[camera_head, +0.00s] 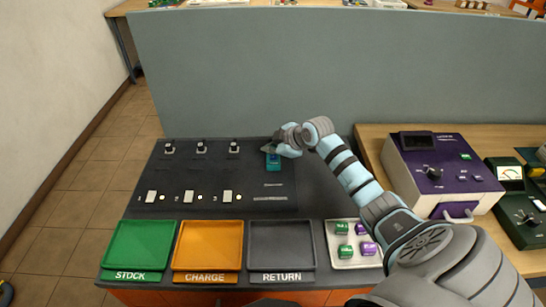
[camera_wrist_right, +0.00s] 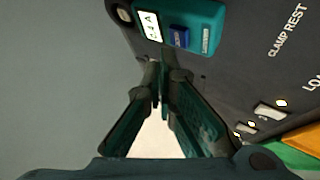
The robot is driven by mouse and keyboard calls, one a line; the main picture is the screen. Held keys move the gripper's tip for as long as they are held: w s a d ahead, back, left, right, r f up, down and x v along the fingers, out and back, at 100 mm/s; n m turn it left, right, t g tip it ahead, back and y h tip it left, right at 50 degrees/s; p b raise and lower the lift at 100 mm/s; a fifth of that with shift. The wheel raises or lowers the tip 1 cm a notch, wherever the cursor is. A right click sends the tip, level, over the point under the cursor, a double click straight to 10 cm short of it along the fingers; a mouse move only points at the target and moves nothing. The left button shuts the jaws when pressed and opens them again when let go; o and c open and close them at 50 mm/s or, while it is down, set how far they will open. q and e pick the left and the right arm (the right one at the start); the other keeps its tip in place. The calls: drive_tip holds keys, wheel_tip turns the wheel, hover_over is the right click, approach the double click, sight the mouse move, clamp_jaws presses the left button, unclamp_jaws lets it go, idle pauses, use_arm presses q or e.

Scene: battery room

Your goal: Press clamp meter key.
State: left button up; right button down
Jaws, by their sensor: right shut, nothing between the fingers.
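The clamp meter (camera_head: 273,162) is a small teal device at the upper right of the dark panel. In the right wrist view the clamp meter (camera_wrist_right: 207,22) shows a pale display, a blue key (camera_wrist_right: 179,37) and a light label. My right gripper (camera_head: 268,149) is shut and empty, just behind and above the meter in the head view. In the right wrist view its fingertips (camera_wrist_right: 163,62) point toward the meter, just below the blue key. I cannot tell whether they touch it. My left gripper is not in view.
Three numbered switch stations fill the dark panel (camera_head: 165,183). Green, orange and grey trays (camera_head: 141,271) line its front. A white tray (camera_head: 357,264) holds green and purple blocks. A purple instrument (camera_head: 441,175) stands at right. A grey partition (camera_head: 320,60) rises behind.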

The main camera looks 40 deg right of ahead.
sight(272, 158)
drive_tip(key=shift+f, duration=0.35)
drive_tip(key=shift+f, duration=0.4)
idle(0.5)
drive_tip(key=shift+r+p, duration=0.65)
drive_tip(key=shift+r, duration=0.15)
wheel_tip(272, 158, up, 5)
drive_tip(key=p, duration=0.5)
drive_tip(key=shift+r, duration=0.15)
idle(0.6)
